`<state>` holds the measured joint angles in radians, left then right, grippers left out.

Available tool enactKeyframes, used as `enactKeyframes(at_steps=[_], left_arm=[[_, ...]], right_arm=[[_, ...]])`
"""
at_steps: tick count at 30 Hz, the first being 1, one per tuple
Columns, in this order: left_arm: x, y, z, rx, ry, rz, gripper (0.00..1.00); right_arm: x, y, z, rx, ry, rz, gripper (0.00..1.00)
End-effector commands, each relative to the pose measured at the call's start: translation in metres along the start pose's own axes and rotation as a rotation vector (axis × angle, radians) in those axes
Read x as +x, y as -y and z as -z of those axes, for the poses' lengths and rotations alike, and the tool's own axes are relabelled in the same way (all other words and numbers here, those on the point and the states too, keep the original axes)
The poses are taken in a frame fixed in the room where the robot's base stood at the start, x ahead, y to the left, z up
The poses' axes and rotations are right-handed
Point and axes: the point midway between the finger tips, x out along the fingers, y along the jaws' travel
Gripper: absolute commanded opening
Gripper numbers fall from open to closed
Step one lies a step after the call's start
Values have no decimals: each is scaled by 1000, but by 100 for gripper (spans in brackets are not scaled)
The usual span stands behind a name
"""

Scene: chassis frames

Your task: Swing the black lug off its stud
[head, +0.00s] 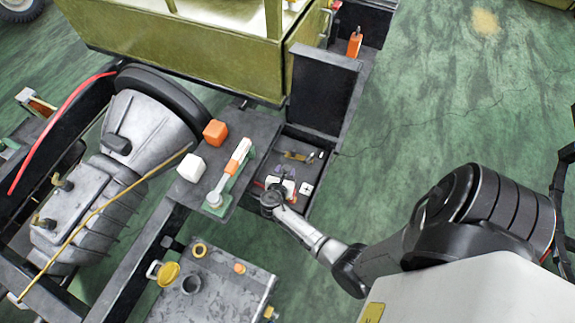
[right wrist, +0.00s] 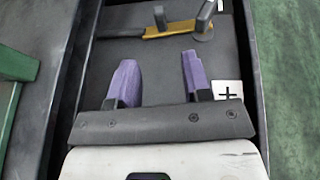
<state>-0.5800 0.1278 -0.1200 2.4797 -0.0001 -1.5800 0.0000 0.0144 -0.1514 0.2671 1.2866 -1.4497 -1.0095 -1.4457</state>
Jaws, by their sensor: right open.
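A brass-yellow bar with dark upright pieces (right wrist: 180,29) lies across the dark battery box, beyond my fingertips in the right wrist view. It shows small in the head view (head: 299,156). The dark pieces at its right end look like the black lug and its stud, but I cannot tell them apart. My right gripper (right wrist: 155,75) has two purple fingers, open and apart, with nothing between them. It is over the box, short of the bar; in the head view the gripper (head: 283,183) is partly hidden by its own wrist. My left gripper is not in view.
A white plate marked plus (right wrist: 229,90) lies right of my right finger. The box's dark walls (right wrist: 62,90) flank the gripper. Open green floor lies right.

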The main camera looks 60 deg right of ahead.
Motion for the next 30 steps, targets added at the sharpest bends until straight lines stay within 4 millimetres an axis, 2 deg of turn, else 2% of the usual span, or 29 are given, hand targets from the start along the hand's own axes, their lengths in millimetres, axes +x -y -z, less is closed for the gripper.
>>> enactKeyframes(at_steps=[4, 14, 17, 20, 23, 24, 27, 30], left_arm=[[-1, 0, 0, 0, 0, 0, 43], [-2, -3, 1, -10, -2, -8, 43], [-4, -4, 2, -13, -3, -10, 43], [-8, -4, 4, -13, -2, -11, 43], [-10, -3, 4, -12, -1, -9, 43], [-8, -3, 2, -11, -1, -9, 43], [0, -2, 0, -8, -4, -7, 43], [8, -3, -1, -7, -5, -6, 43]], right_arm=[[-6, 0, 0, 0, 0, 0, 45], [-6, -1, -1, 3, 1, -1, 45], [1, -9, -14, 56, 8, -8, 45], [22, -32, -53, 221, 25, -34, 45], [50, -64, -111, 432, 56, -106, 45], [59, -81, -135, 465, 86, -182, 45], [67, -126, -190, 403, 191, -439, 45], [58, -169, -246, 285, 303, -709, 45]])
